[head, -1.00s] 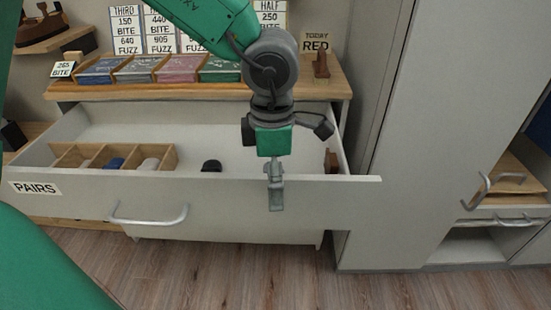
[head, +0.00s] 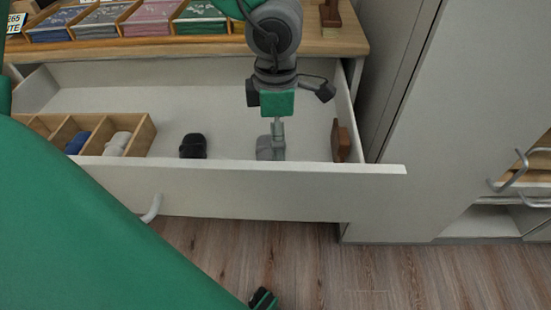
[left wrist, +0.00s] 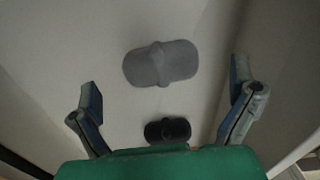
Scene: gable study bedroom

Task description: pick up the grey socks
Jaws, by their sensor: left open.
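The grey socks (head: 264,149), a rolled pair, lie on the floor of the open drawer (head: 300,190), just behind its front panel. In the left wrist view the grey socks (left wrist: 161,64) are a rounded bundle with a raised band across the middle. My left gripper (head: 278,135) points down at the grey socks and partly covers them in the head view. In the left wrist view its two fingers stand wide apart, either side of the socks, with nothing held. Whether the fingertips reach sock height is unclear. My right gripper is not seen.
A black sock pair (head: 193,146) lies left of the grey ones, also in the left wrist view (left wrist: 167,130). A wooden divider box (head: 146,134) holds blue and light socks. A brown object (head: 340,141) stands at the drawer's right wall. The wooden top (head: 180,47) overhangs behind.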

